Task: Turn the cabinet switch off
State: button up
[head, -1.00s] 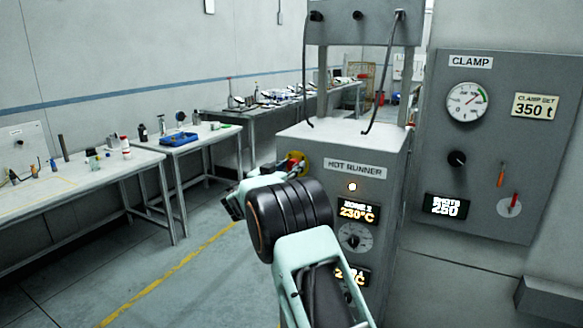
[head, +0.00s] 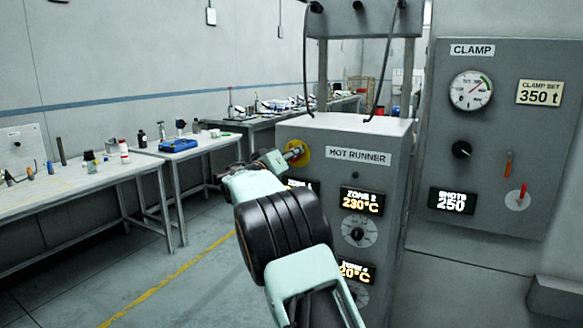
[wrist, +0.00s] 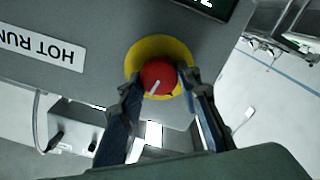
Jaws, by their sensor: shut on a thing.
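The cabinet switch is a red knob (wrist: 158,77) with a white mark, set on a round yellow plate (wrist: 153,52) on the grey HOT RUNNER cabinet (head: 395,215). In the head view the yellow plate (head: 304,151) is at the cabinet's upper left, partly covered by my gripper (head: 289,156). In the wrist view my gripper (wrist: 160,84) is shut on the red knob, with one finger on each side. The knob's white mark points toward the lower left of that view. The small lamp (head: 355,175) below the HOT RUNNER label is dark.
Zone displays, one reading 230°C (head: 362,202), and dials are on the cabinet front, partly behind my arm. A CLAMP panel (head: 490,130) stands at the right. Workbenches (head: 85,188) with small tools line the left wall. The floor between is open.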

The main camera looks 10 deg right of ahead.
jog(key=n+b, duration=0.1)
jog(key=n, duration=1)
jog(key=shift+a+f+b, duration=0.1)
jog(key=shift+f+b, duration=0.05)
jog(key=shift+b, duration=0.15)
dwell(0.3)
jog(key=o, duration=1.1)
jog(key=v, duration=1.2)
